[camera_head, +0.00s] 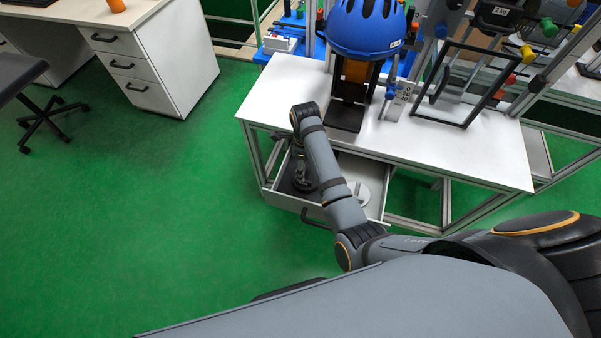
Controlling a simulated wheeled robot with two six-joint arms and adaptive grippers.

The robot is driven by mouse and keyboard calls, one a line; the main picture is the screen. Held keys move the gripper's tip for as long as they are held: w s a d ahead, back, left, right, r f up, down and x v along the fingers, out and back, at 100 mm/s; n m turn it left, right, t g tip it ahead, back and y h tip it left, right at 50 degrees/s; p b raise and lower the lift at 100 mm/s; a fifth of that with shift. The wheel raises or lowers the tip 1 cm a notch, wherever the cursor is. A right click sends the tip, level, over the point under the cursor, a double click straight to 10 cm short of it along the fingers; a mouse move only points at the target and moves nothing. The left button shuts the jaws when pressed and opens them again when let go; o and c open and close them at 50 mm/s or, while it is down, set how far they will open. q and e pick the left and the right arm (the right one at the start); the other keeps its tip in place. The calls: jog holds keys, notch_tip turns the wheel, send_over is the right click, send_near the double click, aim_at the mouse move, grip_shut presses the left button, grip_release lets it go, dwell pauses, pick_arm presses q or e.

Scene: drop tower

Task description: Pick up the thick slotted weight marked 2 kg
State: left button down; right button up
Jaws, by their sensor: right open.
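A drawer (376,212) stands pulled out under the white table. A pale grey round disc, which looks like a slotted weight (359,192), lies in its right part, partly covered by my right forearm. No marking can be read on it, so I cannot tell whether it is the 2 kg one. My right arm reaches over the drawer, and my right gripper (302,183) points down into its left part, to the left of the disc. The gripper is small and dark here; it is open. What lies beneath it is hidden. My left gripper is out of view.
A blue helmet (366,26) sits on a dark stand on the white table (285,88). A black frame (466,85) stands to its right. A white drawer cabinet (150,65) and an office chair (20,76) are at the left. The green floor between is clear.

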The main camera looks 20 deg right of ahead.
aim_at(309, 186)
notch_tip(309, 186, down, 11)
jog(key=shift+w+r+b, duration=0.15)
jog(key=shift+r+b, duration=0.05)
jog(key=shift+b, duration=0.65)
jog(key=shift+c, duration=0.2)
jog(key=shift+s+a, duration=0.1)
jog(key=shift+s, duration=0.1)
jog(key=c, duration=1.2)
grip_shut()
jog(key=shift+w, duration=0.1)
